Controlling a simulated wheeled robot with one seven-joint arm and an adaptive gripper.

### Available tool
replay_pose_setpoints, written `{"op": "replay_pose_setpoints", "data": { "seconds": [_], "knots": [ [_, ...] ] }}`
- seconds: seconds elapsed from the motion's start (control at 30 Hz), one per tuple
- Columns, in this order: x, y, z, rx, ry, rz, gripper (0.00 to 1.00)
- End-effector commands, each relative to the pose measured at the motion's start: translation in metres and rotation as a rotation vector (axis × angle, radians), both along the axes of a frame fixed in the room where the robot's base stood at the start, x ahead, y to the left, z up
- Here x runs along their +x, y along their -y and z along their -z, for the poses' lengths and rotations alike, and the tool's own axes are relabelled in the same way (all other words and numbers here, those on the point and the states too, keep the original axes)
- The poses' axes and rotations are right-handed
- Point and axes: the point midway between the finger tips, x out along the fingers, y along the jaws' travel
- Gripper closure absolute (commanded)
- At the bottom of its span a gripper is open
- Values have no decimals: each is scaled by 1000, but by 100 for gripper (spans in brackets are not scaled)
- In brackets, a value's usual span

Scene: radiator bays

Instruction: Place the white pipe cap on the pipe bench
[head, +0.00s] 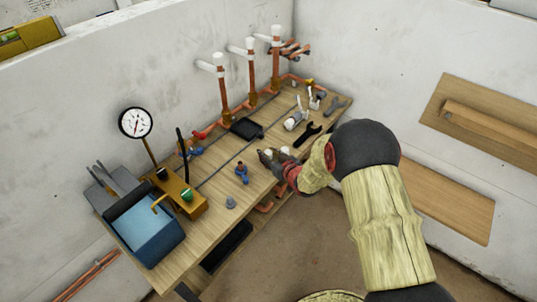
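The wooden pipe bench (222,176) runs along the left wall toward the back corner. My arm reaches in from the right, and my gripper (272,158) is low over the bench's front edge, near its middle. A small white rounded piece (285,150), possibly the white pipe cap, shows right at my fingers. The fingers and this piece are too small to tell whether the gripper holds it, or whether it touches the bench.
Upright copper pipes with white tops (250,75) stand at the back of the bench. A pressure gauge (135,122), a blue-topped box (146,230), a blue valve (242,172), a black wrench (307,134) and a white fitting (295,120) are around. Wooden boards (480,120) are on the right wall.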

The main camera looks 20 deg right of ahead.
Motion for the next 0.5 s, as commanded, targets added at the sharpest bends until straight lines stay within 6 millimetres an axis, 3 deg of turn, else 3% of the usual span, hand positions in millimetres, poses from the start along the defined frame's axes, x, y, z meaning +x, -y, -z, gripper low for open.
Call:
{"op": "replay_pose_setpoints", "data": {
  "seconds": [0.03,0.1,0.23,0.5],
  "knots": [
    [-10,-2,17,-1,-34,-2,66],
    [-10,-2,15,-1,-34,-2,66],
    [-10,-2,3,-1,-35,-2,66],
    [-59,13,-25,-1,-23,2,66]
  ]
}}
